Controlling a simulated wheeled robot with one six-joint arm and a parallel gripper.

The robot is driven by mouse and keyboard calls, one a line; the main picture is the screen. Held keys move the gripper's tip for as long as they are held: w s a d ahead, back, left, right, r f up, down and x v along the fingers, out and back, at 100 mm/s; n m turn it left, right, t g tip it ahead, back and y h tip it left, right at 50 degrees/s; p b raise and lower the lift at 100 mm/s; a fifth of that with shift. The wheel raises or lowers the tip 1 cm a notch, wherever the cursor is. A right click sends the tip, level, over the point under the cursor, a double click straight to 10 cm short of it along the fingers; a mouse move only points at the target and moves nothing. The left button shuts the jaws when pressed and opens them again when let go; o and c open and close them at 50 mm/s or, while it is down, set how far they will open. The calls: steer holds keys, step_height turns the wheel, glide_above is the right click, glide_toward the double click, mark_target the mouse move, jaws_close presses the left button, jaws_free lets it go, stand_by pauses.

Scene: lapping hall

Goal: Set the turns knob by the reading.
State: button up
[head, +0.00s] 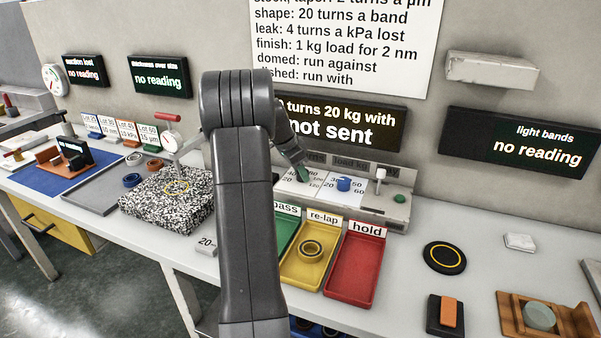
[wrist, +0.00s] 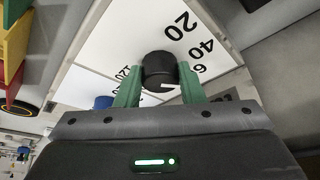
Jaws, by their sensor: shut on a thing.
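The turns knob (wrist: 158,66) is black and sits on a white dial plate printed with numbers, among them 20, 40 and 120. My gripper (wrist: 159,84) has its green fingers closed on the knob's two sides in the wrist view. A pale mark shows on the knob near the fingers; which number it points to I cannot tell. In the head view my gripper (head: 298,168) reaches down to the panel (head: 362,215), and my arm hides part of it. The dark display (head: 345,124) above reads "turns 20 kg with" and "not sent", its left end hidden.
A blue knob (head: 344,184) marked load, a pale lever (head: 380,175) and a green button (head: 399,198) are to the right. Green, yellow (head: 302,275) and red (head: 355,270) trays stand in front. The light bands display (head: 519,141) reads "no reading". A wall chart (head: 340,45) lists rules.

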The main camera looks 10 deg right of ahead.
steer(key=shift+w+m+g, duration=0.15)
steer(key=shift+m+g, duration=0.25)
steer(key=shift+m, duration=0.7)
steer(key=o, duration=1)
steer(key=p+v, duration=0.1)
steer(key=v, duration=1.2)
steer(key=shift+a+r, duration=0.2)
steer(key=shift+r, duration=0.2)
steer(key=x, duration=1.4)
steer(key=shift+b, duration=0.4)
